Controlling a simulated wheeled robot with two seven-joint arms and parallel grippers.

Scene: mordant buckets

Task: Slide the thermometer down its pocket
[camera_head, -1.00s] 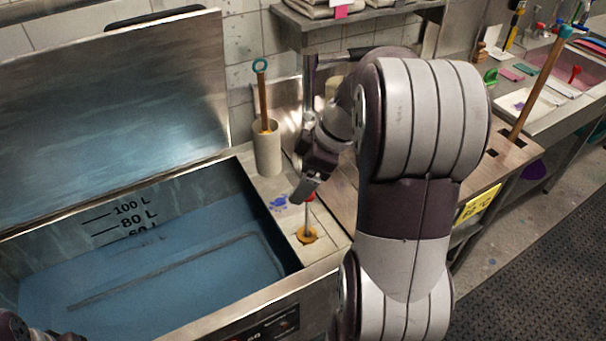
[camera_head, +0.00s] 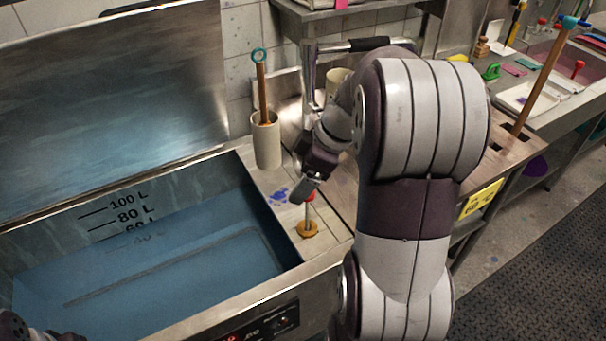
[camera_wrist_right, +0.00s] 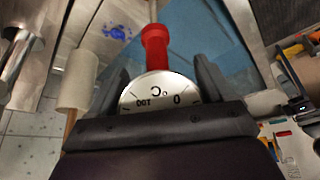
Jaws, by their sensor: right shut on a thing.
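The thermometer's round white dial (camera_wrist_right: 160,92), marked °C with 0 and 100, sits between the fingers of my right gripper (camera_wrist_right: 158,84). Below the dial is a red collar (camera_wrist_right: 154,45); it shows as a small red patch in the head view. The thin metal stem (camera_head: 309,213) runs down, nearly upright, to the brass-coloured pocket (camera_head: 307,230) on the tank's right ledge. A length of stem shows bare above the pocket. My right gripper (camera_head: 305,190) is shut on the thermometer and hides its dial in the head view. My left fingers are not seen.
The open tank (camera_head: 150,270) of blue liquid, with litre marks, lies left of the pocket. A beige cup (camera_head: 266,145) holding a wooden stick with a teal ring stands behind. A purple-blue stain (camera_head: 278,196) marks the ledge.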

